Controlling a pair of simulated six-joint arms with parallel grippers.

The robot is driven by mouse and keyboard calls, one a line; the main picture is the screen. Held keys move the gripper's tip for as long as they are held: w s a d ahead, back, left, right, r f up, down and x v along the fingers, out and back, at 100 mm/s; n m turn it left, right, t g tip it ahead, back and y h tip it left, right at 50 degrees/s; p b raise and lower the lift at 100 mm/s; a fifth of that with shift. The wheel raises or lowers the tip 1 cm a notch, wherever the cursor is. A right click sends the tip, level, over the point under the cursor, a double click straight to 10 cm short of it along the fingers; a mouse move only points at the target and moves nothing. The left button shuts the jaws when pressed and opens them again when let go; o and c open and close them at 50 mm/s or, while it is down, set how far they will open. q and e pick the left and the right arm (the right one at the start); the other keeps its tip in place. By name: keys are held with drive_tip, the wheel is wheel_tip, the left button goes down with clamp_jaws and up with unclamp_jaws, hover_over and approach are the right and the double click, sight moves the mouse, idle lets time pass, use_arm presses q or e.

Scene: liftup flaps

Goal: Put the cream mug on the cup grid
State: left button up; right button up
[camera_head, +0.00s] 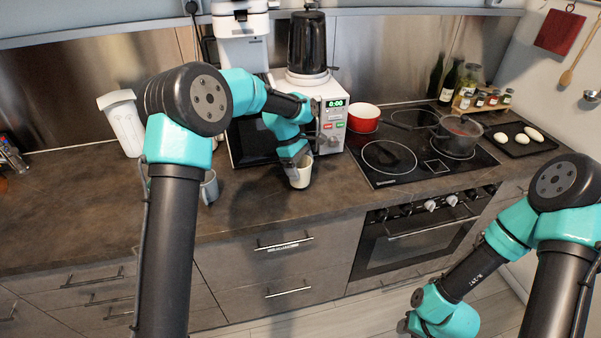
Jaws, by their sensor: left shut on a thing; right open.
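The cream mug (301,174) is over the front part of the dark countertop, just in front of the microwave. My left gripper (294,159) is shut on the mug at its rim; the fingers are small and partly hidden by the wrist. I cannot tell whether the mug touches the counter. I cannot make out the cup grid for certain; a white coffee machine (241,22) stands at the back, partly cut off by the top edge. My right gripper (407,324) is low at the front, away from the counter, open and mostly hidden by its wrist.
A grey mug (209,188) stands left of the cream mug, partly behind my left arm. The microwave (333,127) carries a black kettle (307,44). A red pot (363,118) and a dark pot (459,136) stand at the cooktop. The counter's left part is mostly free.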

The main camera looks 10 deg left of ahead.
use_arm(q)
drive_tip(key=shift+f, duration=1.25)
drive_tip(key=shift+f, duration=0.1)
drive_tip(key=o, duration=0.9)
drive_tip(key=shift+o, duration=0.2)
drive_tip(key=v, duration=1.2)
